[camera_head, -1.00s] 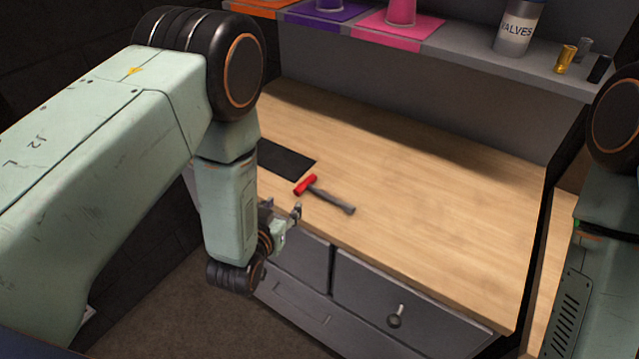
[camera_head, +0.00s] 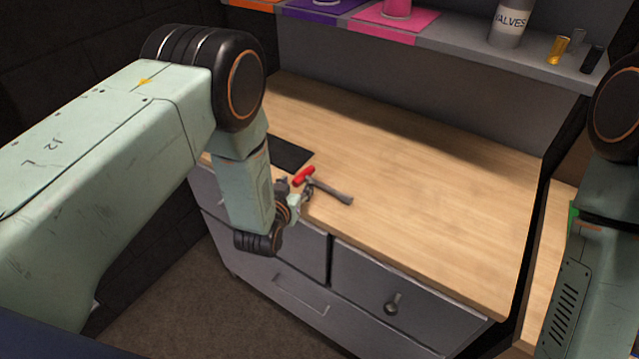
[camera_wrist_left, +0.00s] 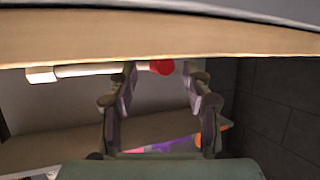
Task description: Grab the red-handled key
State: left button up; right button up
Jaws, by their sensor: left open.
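The red-handled key (camera_head: 332,192) lies on the wooden worktop near its front edge, with its red handle (camera_head: 304,175) to the left and its grey shaft pointing right. My left gripper (camera_head: 300,187) is at the near side of the red handle, open. In the left wrist view the open fingers (camera_wrist_left: 160,88) straddle the red end (camera_wrist_left: 162,67) of the key; its pale shaft (camera_wrist_left: 88,69) runs left past one finger. I cannot tell whether the fingers touch it. My right gripper is out of view.
A black mat (camera_head: 289,154) lies left of the key. Grey drawers (camera_head: 400,300) with a round knob (camera_head: 392,304) are below the worktop edge. A shelf at the back holds a grey VALVES can (camera_head: 511,22) and small cylinders. The worktop's right side is clear.

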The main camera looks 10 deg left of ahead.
pick_arm(q)
jog(key=shift+w+a+f, duration=0.25)
jog(key=shift+w, duration=0.1)
jog(key=c, duration=0.4)
jog(key=shift+s+d+r, duration=0.15)
jog(key=shift+s+d, duration=0.1)
jog(key=c, duration=0.6)
jog(key=shift+w+a, duration=0.1)
jog(key=shift+a, duration=0.05)
grip_shut()
jog(key=shift+w, duration=0.1)
